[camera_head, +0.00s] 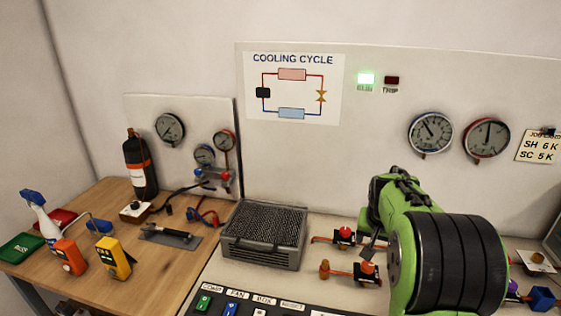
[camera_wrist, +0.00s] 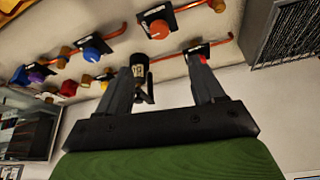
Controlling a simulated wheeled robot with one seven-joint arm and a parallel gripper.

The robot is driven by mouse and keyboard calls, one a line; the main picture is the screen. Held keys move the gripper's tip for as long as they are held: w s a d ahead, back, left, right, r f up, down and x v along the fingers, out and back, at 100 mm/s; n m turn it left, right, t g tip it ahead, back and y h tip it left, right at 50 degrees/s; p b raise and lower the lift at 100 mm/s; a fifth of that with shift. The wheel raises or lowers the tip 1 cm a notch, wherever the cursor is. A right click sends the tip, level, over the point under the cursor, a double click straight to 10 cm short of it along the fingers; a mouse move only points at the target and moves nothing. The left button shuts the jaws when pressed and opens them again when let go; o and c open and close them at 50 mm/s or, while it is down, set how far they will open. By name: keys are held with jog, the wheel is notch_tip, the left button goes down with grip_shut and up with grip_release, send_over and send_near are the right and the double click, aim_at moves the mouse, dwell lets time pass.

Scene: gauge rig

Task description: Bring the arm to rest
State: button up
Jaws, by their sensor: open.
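My arm, green with black rings, reaches over the rig's bench at the right of the head view and hides part of it. My gripper (camera_wrist: 160,62) shows in the wrist view with its two dark fingers spread apart. I see nothing clamped between them. A small dark cylinder with a pale label (camera_wrist: 139,70) shows between the fingers, near the left one; I cannot tell how far it is from them. An orange-red knob (camera_wrist: 158,29) on a copper pipe lies beyond the fingertips. In the head view the fingers are not clearly visible.
A grey finned unit (camera_head: 263,236) stands left of my arm. Red-capped valves (camera_head: 344,233) on copper pipes sit close by. Gauges (camera_head: 430,133) are on the wall behind. A wooden table (camera_head: 105,203) at left holds a black bottle (camera_head: 140,165) and yellow and orange meters (camera_head: 114,258).

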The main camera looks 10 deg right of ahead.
jog(key=s+a+r+n+t+y, duration=0.1)
jog(key=s+a+r+n, duration=0.1)
jog(key=s+a+r, duration=0.35)
jog(key=s+a+r+n+y, duration=0.1)
jog(key=s+a+r+n, duration=0.1)
jog(key=s+a, duration=0.55)
jog(key=s+a+f+n, duration=0.1)
jog(key=s+a, duration=0.2)
jog(key=s, duration=0.3)
jog(key=s+a+f+n, duration=0.1)
jog(key=s+a+n, duration=0.1)
jog(key=s+a, duration=0.2)
jog(key=s, duration=0.2)
jog(key=shift+s+t+y, duration=0.4)
